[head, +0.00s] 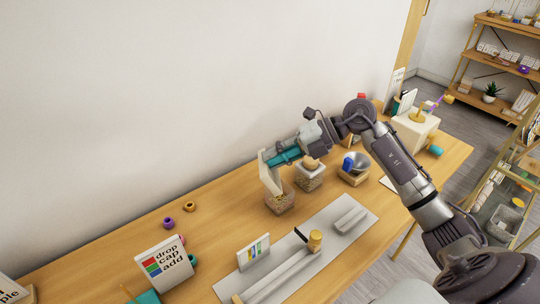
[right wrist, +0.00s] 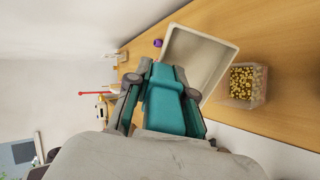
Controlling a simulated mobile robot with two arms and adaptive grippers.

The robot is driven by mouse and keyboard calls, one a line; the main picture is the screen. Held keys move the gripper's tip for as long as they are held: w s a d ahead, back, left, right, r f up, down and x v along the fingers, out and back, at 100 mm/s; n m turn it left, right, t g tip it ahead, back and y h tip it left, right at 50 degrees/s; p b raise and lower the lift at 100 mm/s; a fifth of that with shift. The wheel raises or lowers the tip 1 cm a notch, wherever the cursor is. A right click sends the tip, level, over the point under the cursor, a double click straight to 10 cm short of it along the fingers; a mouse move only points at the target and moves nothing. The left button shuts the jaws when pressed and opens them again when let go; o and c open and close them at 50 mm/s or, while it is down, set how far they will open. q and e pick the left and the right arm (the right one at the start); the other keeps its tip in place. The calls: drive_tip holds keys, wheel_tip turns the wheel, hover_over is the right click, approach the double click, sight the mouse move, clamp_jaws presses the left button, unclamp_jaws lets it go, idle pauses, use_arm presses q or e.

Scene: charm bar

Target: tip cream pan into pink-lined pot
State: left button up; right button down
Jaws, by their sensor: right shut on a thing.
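My right gripper (head: 284,158) is shut on a cream pan (head: 268,173); its teal fingers (right wrist: 172,98) meet the pan's near side. The pan is steeply tilted, its open side facing left, over a clear pot (head: 281,204) that holds small beads. In the right wrist view the pan (right wrist: 198,52) shows a bare inside in the part I see. The clear pot (right wrist: 248,85) there holds gold and dark beads. I cannot make out a pink lining. My left gripper is not in view.
A second clear pot (head: 310,181) stands just behind on the wooden table (head: 223,220). A grey mat (head: 330,232) lies in front. A "drop cap add" sign (head: 165,264) stands at left.

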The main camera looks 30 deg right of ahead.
drive_tip(key=h+p, duration=0.1)
drive_tip(key=a+r+p, duration=0.1)
drive_tip(key=p, duration=0.1)
drive_tip(key=shift+w+r+g+h+p, duration=0.25)
drive_tip(key=shift+g+h+p, duration=0.05)
drive_tip(key=shift+g+h, duration=0.1)
drive_tip(key=p, duration=0.1)
drive_tip(key=a+h+p, duration=0.1)
drive_tip(key=p, duration=0.1)
drive_tip(key=g+h+p, duration=0.1)
drive_tip(key=shift+w+a+r+p, duration=0.25)
drive_tip(key=shift+w+a+p, duration=0.05)
drive_tip(key=shift+w+a, duration=0.05)
use_arm(q)
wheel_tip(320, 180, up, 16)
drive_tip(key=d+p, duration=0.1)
drive_tip(key=p, duration=0.6)
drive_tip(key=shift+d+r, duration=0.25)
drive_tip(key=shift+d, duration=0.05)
use_arm(e)
drive_tip(key=g+h, duration=0.1)
drive_tip(key=h, duration=0.1)
drive_tip(key=a+g+h, duration=0.1)
drive_tip(key=h, duration=0.2)
drive_tip(key=w+a+g+h, duration=0.1)
drive_tip(key=h, duration=0.1)
drive_tip(key=shift+w+a+f, duration=0.1)
drive_tip(key=shift+a+f, duration=0.05)
drive_tip(key=shift+a, duration=0.1)
